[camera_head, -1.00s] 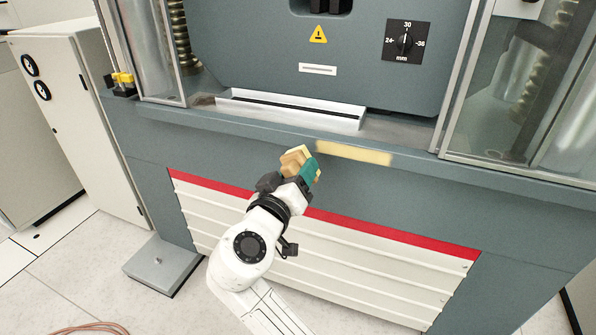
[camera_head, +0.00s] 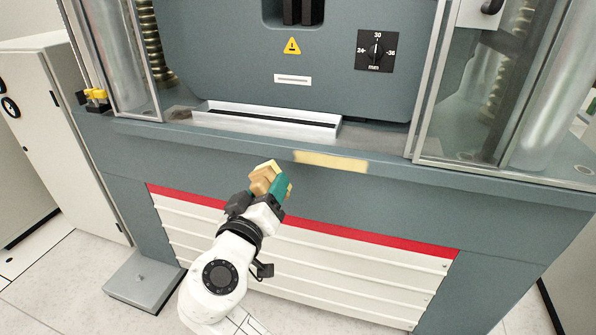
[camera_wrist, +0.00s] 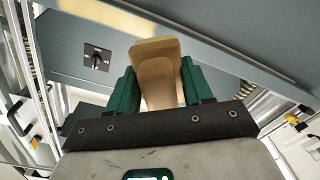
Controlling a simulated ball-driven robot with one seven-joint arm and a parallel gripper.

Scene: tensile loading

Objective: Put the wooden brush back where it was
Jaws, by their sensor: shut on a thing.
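The wooden brush (camera_head: 262,178) is held in my gripper (camera_head: 270,184), in front of the grey machine's lower front. In the wrist view the brush (camera_wrist: 157,75) stands as a tan wooden block between the two green fingers of my gripper (camera_wrist: 157,90). Its far side and any bristles are largely hidden. A pale yellow strip (camera_head: 331,161) lies on the machine's front ledge, up and to the right of the gripper. The brush is apart from the ledge in the picture.
A white-rimmed slotted tray (camera_head: 265,122) sits on the machine's ledge. Clear guard panels (camera_head: 505,95) stand at the right. A dial (camera_head: 376,51) is on the machine face. A grey foot plate (camera_head: 145,278) is on the floor at left. The ledge beside the strip looks clear.

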